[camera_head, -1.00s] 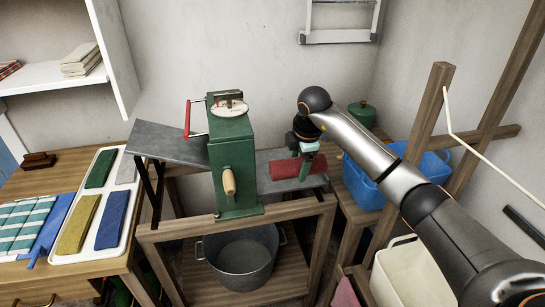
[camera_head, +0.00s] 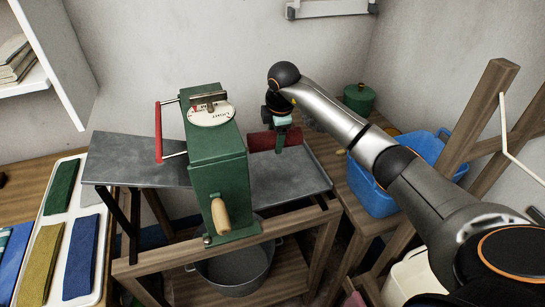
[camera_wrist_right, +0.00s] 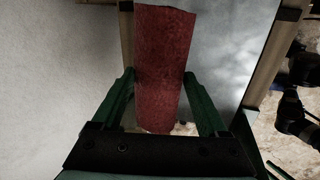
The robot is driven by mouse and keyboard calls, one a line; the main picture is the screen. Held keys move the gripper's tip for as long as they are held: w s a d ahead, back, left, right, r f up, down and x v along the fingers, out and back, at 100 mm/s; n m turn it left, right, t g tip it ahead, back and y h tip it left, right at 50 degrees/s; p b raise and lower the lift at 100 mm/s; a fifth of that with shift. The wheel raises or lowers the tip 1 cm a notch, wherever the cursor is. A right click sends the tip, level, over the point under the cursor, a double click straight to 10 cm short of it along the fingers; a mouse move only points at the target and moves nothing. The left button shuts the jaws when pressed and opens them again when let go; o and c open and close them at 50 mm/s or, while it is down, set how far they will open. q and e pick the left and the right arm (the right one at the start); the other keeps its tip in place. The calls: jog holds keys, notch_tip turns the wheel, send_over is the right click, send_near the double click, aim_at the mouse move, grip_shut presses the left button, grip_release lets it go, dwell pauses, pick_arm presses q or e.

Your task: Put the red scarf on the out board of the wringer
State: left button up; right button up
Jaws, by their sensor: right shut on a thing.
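The red scarf (camera_head: 262,141), a rolled or folded dark red piece, is in my right gripper (camera_head: 283,136) at the back of the wringer's right-hand grey board (camera_head: 290,182). In the right wrist view the scarf (camera_wrist_right: 163,55) runs lengthwise between the two green fingers of my right gripper (camera_wrist_right: 161,80). I cannot tell whether the scarf touches the board. The green wringer (camera_head: 219,175) stands left of the scarf, with a red bar, a round dial and a wooden handle. Its other grey board (camera_head: 135,160) is on the left. My left gripper is not in view.
A metal tub (camera_head: 235,271) sits below the wringer's wooden stand. A white tray (camera_head: 70,172) with coloured cloths is at left. A blue basin (camera_head: 375,190) and a green lidded pot (camera_head: 358,98) are at right, near wooden posts. The right-hand board's front part is bare.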

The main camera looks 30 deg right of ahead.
notch_tip(320, 180, down, 7)
jog(key=shift+r, duration=0.2)
jog(key=o, duration=1.5)
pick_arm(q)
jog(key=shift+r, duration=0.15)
